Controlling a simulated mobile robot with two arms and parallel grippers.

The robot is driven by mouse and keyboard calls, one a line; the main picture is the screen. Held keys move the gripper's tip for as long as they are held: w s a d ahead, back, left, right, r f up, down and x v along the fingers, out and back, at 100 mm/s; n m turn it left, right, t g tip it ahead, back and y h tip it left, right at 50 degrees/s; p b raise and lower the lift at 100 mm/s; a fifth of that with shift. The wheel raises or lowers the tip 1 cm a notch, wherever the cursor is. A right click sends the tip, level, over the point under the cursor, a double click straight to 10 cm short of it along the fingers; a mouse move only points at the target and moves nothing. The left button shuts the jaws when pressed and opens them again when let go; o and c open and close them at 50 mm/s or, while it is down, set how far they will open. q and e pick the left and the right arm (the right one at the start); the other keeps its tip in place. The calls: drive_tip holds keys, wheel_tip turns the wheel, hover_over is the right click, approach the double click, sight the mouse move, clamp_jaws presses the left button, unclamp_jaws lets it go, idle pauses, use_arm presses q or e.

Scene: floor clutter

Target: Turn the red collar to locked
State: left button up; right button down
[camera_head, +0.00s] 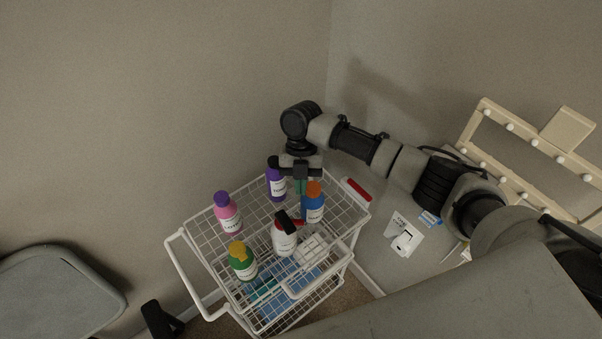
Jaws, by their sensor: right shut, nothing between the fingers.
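A white bottle (284,240) with a black spray head (287,221) stands in the top basket of a white wire cart (188,268). A small red part (298,223) shows beside the spray head; I cannot tell if it is the collar. A red piece (359,189) also shows at the cart's right rim. My right gripper (300,183) points down over the back of the basket, between a purple bottle (276,186) and a blue bottle with an orange cap (313,208). It is shut and empty. A green thing partly shows at its fingertips. My left gripper is not in view.
A pink bottle (228,216) and a green bottle with a yellow cap (242,262) stand at the basket's left. Walls close in behind the cart. A peg rack (487,117) is at right; a grey chair-like shape (60,292) is at lower left.

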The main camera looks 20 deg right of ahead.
sight(302, 222)
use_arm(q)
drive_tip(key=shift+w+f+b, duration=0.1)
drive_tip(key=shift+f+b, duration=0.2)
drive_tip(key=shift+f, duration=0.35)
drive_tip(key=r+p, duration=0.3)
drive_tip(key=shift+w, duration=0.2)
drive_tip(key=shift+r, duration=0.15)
use_arm(e)
drive_tip(key=s, duration=0.1)
drive_tip(key=s+a+f, duration=0.1)
drive_tip(key=s, duration=0.2)
drive_tip(key=shift+s+a+f, duration=0.25)
drive_tip(key=shift+a+f, duration=0.05)
drive_tip(key=shift+f, duration=0.1)
use_arm(q)
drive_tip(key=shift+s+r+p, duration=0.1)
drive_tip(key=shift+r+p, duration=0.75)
drive_tip(key=shift+p, duration=0.15)
use_arm(e)
drive_tip(key=shift+s+r+m+y, duration=0.1)
drive_tip(key=shift+s+m+y, duration=0.35)
drive_tip(key=shift+m, duration=0.65)
use_arm(q)
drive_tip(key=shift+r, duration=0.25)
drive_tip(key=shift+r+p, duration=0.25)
drive_tip(key=shift+p, duration=0.25)
use_arm(e)
drive_tip(key=shift+s+m+t, duration=0.3)
drive_tip(key=shift+s+m, duration=0.2)
drive_tip(key=shift+s, duration=0.3)
